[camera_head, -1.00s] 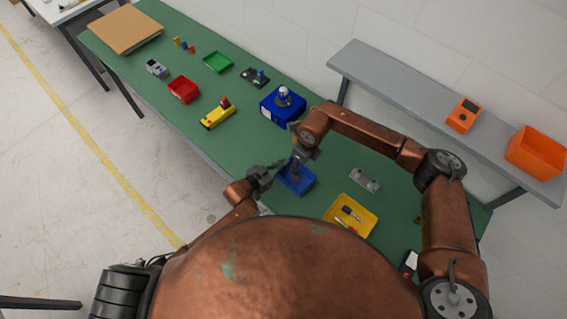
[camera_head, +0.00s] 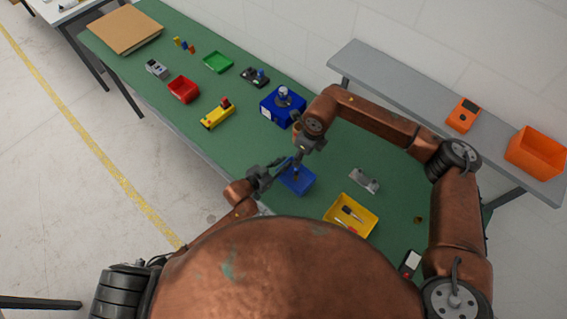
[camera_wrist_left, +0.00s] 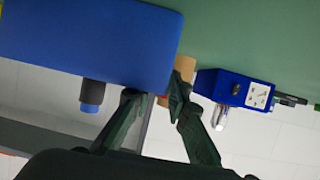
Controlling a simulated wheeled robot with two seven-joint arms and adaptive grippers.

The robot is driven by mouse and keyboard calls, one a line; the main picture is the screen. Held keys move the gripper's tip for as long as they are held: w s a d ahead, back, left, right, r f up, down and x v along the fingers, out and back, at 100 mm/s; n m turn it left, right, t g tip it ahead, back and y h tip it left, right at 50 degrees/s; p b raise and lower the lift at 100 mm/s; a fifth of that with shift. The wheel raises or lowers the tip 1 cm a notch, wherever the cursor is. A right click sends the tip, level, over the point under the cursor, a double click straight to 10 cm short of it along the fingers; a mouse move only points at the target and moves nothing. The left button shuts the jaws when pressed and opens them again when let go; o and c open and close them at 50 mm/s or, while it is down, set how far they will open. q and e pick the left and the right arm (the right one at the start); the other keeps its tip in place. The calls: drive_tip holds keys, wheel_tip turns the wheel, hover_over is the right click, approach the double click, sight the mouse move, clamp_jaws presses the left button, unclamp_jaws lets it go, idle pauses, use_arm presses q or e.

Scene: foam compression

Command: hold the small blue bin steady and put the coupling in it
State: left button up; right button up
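The small blue bin (camera_head: 299,180) stands on the green table in front of me; in the left wrist view its blue wall (camera_wrist_left: 90,40) fills the upper left. My left gripper (camera_head: 268,174) is at the bin's left side; in the wrist view its fingers (camera_wrist_left: 153,88) straddle the bin's edge near a corner and look closed on it. A dark cylinder with a blue end, apparently the coupling (camera_wrist_left: 92,95), sticks out past the bin's rim. My right gripper (camera_head: 298,156) is above the bin, apart from that cylinder; its finger opening is too small to judge.
A yellow tray (camera_head: 372,226) with tools and a grey metal part (camera_head: 364,180) lie to the right. A larger blue box (camera_head: 272,111) with a clear dome stands behind. Red (camera_head: 183,90) and green (camera_head: 217,63) trays are farther left. A grey shelf (camera_head: 400,88) borders the back.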

use_arm(q)
drive_tip(key=shift+o, duration=0.9)
drive_tip(key=shift+s+a+r, duration=0.1)
drive_tip(key=shift+s+a, duration=0.2)
drive_tip(key=shift+s, duration=0.05)
drive_tip(key=v, duration=1.1)
drive_tip(key=shift+r, duration=0.2)
